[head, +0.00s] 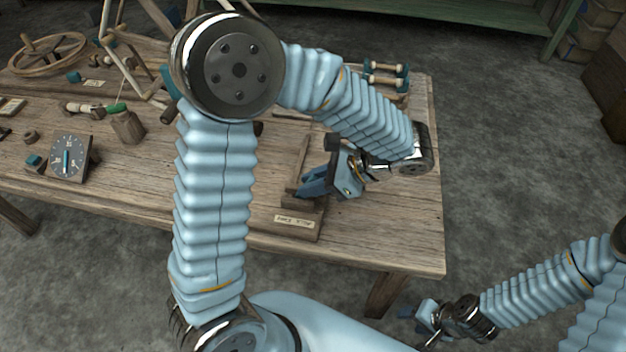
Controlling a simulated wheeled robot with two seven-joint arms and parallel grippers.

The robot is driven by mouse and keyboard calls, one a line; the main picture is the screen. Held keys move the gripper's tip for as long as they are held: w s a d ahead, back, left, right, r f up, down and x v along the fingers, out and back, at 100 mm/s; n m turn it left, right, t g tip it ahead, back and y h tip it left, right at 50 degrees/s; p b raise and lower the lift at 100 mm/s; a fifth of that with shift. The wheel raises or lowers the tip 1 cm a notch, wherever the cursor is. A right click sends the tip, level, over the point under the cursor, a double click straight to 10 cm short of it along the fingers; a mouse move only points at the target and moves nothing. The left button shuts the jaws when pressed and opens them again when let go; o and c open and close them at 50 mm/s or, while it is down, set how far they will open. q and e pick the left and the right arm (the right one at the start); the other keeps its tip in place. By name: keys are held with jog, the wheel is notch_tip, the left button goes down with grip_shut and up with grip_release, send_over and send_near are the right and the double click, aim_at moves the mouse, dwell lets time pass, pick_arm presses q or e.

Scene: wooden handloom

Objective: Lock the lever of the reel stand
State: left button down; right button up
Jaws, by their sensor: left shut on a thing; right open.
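The reel stand (317,219) appears to be the wooden piece near the table's front edge, with a base, a thin upright board and a small pale label, too small to read surely. My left gripper (309,187) is at this stand, just above its base and beside the upright board. It is shut on a small part there, seemingly the lever, which the fingers mostly hide. The lever's exact angle cannot be told. My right gripper (419,312) is open and empty, out over the floor beyond the table's front right corner.
The wooden table (391,235) is clear at its front right. A rack with pale rollers (386,68) stands at the back right. At left are a dial (68,158), a wooden cup (127,127), a spoked wheel (44,53) and a wooden frame. My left arm hides the table's middle.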

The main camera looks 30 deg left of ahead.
pick_arm(q)
jog(key=c, duration=1.1)
grip_release()
jog(key=v, duration=1.4)
jog(key=shift+p, duration=0.3)
jog(key=shift+s+f, duration=0.1)
